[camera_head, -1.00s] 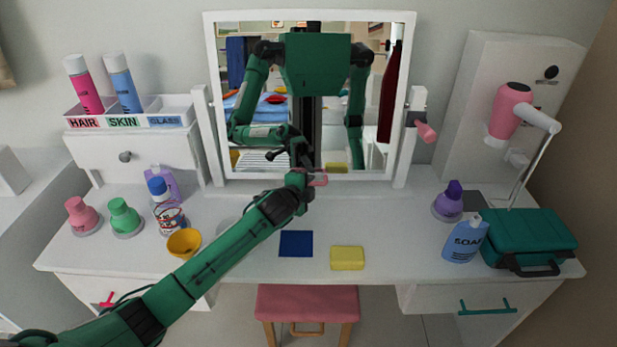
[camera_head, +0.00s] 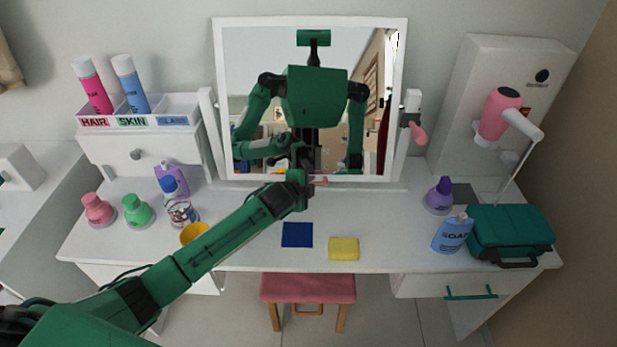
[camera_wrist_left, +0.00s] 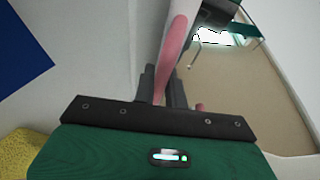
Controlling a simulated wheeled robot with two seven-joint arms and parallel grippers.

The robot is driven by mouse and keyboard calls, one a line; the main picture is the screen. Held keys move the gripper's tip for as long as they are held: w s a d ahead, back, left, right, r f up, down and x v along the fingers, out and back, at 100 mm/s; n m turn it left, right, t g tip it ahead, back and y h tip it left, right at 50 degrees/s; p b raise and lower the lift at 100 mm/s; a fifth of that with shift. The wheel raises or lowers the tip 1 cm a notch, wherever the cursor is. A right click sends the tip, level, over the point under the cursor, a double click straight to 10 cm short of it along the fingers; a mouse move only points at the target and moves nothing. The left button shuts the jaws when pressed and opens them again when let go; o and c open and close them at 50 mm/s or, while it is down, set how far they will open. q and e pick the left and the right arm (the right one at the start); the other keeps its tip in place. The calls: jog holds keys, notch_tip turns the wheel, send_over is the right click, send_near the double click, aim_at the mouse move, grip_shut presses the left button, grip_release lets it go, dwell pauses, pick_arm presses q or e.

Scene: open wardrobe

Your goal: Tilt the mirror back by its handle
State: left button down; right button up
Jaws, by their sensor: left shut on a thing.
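The mirror (camera_head: 355,50) stands in a white frame between two white posts at the back of the dressing table. Its glass reflects my head, torso and arms. A pink handle (camera_head: 321,182) sits at the middle of its lower edge. My left gripper (camera_head: 306,181) is at that lower edge and shut on the handle, partly hiding it. In the left wrist view the pink handle (camera_wrist_left: 172,55) runs up from between the dark fingers (camera_wrist_left: 161,86). My right gripper is not directly in view.
Pink and green bottles, a blue-capped bottle and a yellow bowl (camera_head: 194,233) stand left, near my arm. A blue cloth (camera_head: 297,235) and yellow sponge (camera_head: 343,249) lie in front. A soap bottle (camera_head: 453,233) and teal case (camera_head: 510,235) stand right. A pink stool (camera_head: 308,289) is below.

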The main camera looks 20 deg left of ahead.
pick_arm(q)
jog(key=c, duration=1.5)
grip_release()
jog(key=shift+o, duration=0.2)
jog(key=shift+s, duration=0.1)
jog(key=b+v, duration=0.1)
jog(key=v, duration=1.2)
jog(key=shift+s+r, duration=0.25)
